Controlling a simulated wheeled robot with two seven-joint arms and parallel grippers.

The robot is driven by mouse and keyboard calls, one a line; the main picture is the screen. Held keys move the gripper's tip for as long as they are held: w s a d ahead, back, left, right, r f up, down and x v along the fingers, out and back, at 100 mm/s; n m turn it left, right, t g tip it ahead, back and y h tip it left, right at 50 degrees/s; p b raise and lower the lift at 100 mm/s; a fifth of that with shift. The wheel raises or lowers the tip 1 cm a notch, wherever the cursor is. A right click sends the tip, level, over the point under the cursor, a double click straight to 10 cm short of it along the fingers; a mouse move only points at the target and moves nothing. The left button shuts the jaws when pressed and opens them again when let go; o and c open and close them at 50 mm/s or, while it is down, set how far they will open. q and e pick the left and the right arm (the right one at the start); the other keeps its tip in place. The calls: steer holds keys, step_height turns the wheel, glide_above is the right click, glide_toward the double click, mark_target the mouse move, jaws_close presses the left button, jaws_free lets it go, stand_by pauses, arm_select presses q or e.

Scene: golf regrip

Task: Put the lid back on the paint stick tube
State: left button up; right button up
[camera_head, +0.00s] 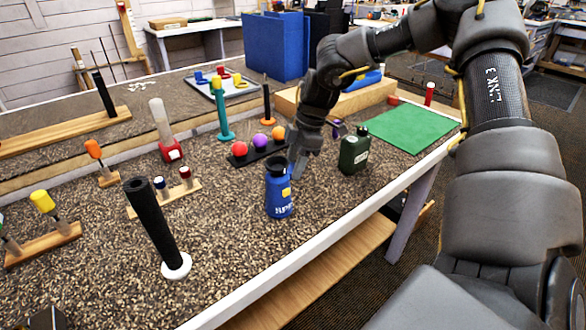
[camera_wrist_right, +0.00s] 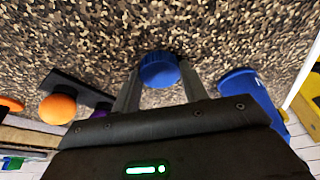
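My right gripper (camera_head: 298,168) is over the bench just behind and right of a blue container (camera_head: 280,198) with a dark top, lettering and a yellow patch. In the head view that piece is hidden. My left gripper is not in view.
A dark green bottle (camera_head: 354,152) stands right of my gripper. A black grip on a white base (camera_head: 176,268) and a small wooden rack (camera_head: 172,195) stand left.

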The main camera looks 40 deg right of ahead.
steer(key=c, duration=0.4)
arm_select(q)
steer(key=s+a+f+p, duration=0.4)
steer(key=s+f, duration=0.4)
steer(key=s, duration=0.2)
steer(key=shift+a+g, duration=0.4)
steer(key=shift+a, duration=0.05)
arm_select(e)
steer(key=shift+r, duration=14)
